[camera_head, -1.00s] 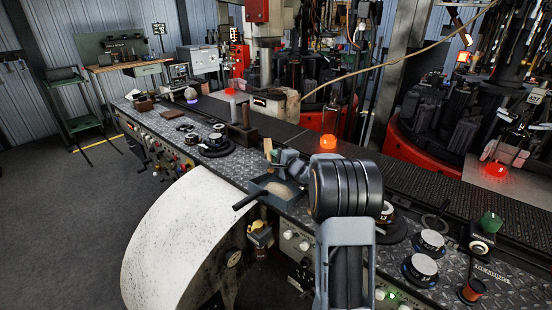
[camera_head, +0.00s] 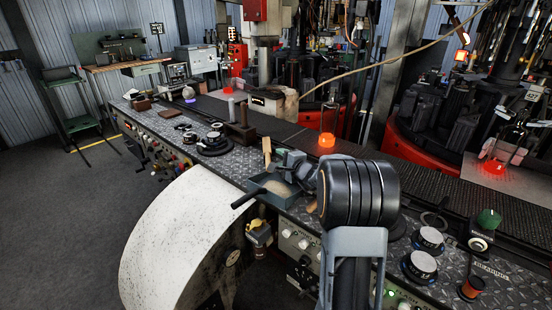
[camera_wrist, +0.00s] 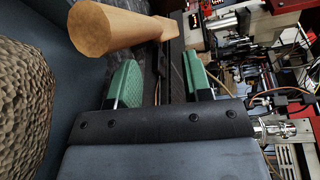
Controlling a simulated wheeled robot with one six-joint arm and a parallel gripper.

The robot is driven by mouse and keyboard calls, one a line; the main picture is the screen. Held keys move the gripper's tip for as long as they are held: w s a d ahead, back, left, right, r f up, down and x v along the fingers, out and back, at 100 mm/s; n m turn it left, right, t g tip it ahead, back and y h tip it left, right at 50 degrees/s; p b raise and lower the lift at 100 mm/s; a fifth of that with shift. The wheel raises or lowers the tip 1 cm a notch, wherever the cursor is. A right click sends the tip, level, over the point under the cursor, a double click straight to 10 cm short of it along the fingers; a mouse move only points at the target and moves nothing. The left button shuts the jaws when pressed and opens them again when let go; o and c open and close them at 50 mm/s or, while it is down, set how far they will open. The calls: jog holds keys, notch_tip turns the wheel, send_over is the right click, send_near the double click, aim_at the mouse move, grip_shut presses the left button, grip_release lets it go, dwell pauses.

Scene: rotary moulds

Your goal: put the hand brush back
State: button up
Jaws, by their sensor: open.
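A wooden handle (camera_wrist: 105,30), which looks like the hand brush's, crosses the top of the wrist view, its blunt end towards the camera. An upright wooden piece (camera_head: 267,148) just left of my gripper in the head view may be the same handle; no bristles are clear. My gripper (camera_wrist: 158,72) is open, its green pads apart, with the handle near the fingertips and not clearly between them. In the head view my gripper (camera_head: 291,160) is over the far side of a dark blue-green pan (camera_head: 262,201) with a black handle, holding tan material (camera_wrist: 22,105).
The pan sits on the metal bench top (camera_head: 240,165). A dark block with a post (camera_head: 241,135) and black round parts (camera_head: 215,145) stand to the left. White-topped dials (camera_head: 423,263) are at right. An orange lamp (camera_head: 327,140) stands behind.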

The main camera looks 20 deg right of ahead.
jog(key=shift+v, duration=1.7)
jog(key=shift+r, duration=0.1)
